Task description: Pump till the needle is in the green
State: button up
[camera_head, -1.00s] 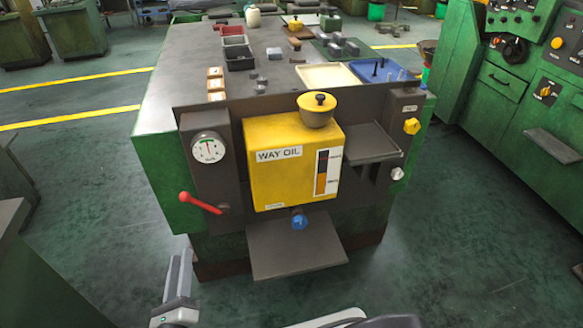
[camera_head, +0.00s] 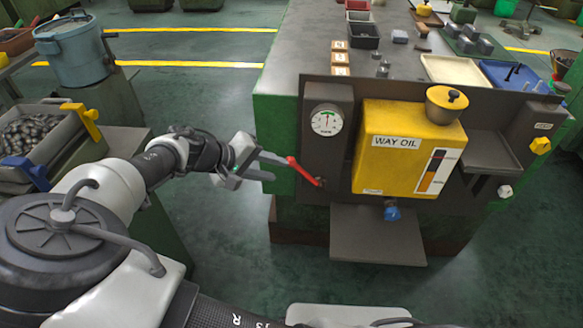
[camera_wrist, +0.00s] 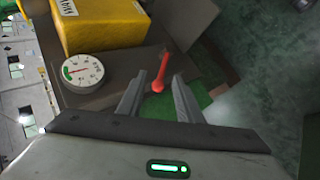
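The red pump lever (camera_head: 303,171) slopes up to the left from its pivot on the dark panel, left of the yellow way oil tank (camera_head: 400,148). The round white gauge (camera_head: 325,120) is above the lever; it also shows in the wrist view (camera_wrist: 82,72), with a green patch on its dial. The needle is too small to read surely against the green. My gripper (camera_head: 278,167) is open and empty, left of the lever's upper end. In the wrist view, the lever (camera_wrist: 161,73) appears between and just beyond my fingertips (camera_wrist: 158,82); I see no grip.
A blue knob (camera_head: 391,213) sits under the tank, above a grey shelf (camera_head: 378,237). A yellow knob (camera_head: 541,145) is at the panel's right. A blue-grey drum (camera_head: 75,52) and a bin of dark parts (camera_head: 35,137) stand at the left.

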aim_at(297, 168)
jog(key=shift+m+y, duration=0.5)
jog(key=shift+m, duration=0.3)
jog(key=b+x, duration=0.1)
jog(key=x, duration=0.4)
jog(key=w+a+b+x, duration=0.1)
jog(key=x, duration=0.4)
jog(key=w+b+x, duration=0.1)
jog(key=x, duration=0.5)
jog(key=shift+w+a+r, duration=0.25)
jog(key=shift+r, duration=0.1)
grip_shut()
